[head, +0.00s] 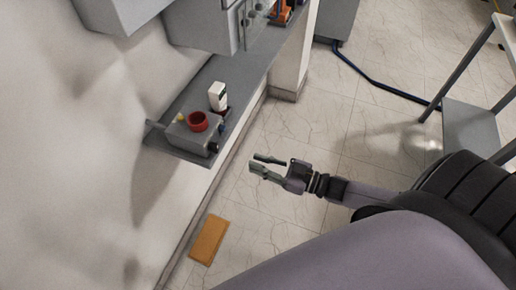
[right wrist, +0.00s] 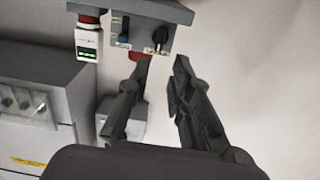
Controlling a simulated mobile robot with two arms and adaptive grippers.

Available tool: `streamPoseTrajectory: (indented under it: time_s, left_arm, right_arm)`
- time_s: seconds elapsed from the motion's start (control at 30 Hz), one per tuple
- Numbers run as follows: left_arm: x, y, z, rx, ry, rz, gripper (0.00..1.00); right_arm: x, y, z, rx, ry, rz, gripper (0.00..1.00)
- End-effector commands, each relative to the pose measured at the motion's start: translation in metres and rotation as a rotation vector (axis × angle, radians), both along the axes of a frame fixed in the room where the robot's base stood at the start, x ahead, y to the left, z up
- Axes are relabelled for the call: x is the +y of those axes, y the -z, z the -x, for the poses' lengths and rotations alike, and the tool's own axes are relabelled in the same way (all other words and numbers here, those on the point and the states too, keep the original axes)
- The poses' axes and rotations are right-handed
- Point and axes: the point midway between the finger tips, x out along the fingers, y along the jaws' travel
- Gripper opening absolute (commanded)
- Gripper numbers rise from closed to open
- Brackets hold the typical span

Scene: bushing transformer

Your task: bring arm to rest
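My right gripper (head: 258,164) is in the middle of the head view, at the end of my arm coming in from the right. It hangs in free air above the tiled floor, with its fingers pointing left towards the wall shelf. In the right wrist view my right gripper (right wrist: 160,64) has its two dark fingers apart, with nothing held between them. Part of a red thing shows behind the fingertips there. My left gripper is not in view.
An orange-brown block (head: 209,240) lies on the floor by the wall. A metal-framed rack (head: 470,122) stands at the right.

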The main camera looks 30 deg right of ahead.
Motion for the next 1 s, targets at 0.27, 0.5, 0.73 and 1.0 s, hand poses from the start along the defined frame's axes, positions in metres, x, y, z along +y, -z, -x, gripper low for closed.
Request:
streamPoseTrajectory:
  time_s: [0.27,0.5,0.73,1.0]
  left_arm:
    - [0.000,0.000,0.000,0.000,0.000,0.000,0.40]
    - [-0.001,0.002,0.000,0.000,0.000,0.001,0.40]
    - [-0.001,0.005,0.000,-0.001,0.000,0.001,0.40]
    - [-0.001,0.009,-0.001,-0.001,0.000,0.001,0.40]
  right_arm:
    - [0.000,0.001,0.000,0.001,0.001,0.001,0.20]
    - [-0.029,0.076,-0.004,0.125,0.145,0.113,0.20]
    - [-0.074,0.235,0.047,0.477,0.371,0.339,0.20]
    - [-0.064,0.377,0.193,0.959,0.446,0.541,0.20]
